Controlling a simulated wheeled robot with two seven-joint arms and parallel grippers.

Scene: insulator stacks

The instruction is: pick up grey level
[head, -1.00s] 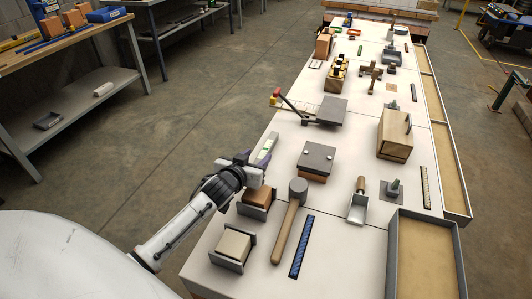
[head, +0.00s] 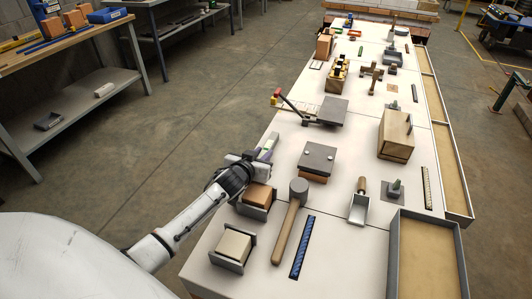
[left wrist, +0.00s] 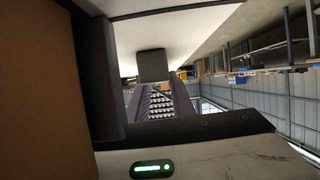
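A grey block end (left wrist: 152,65), probably the level, shows at the fingertips. I cannot tell whether the fingers touch it. My right gripper is not in view.
Just right of my left gripper are a wooden block in a grey holder (head: 244,210) and a mallet (head: 291,222). A grey plate on a wooden block (head: 318,158) stands to the right of the level. A second block in a holder (head: 233,247) is nearer.

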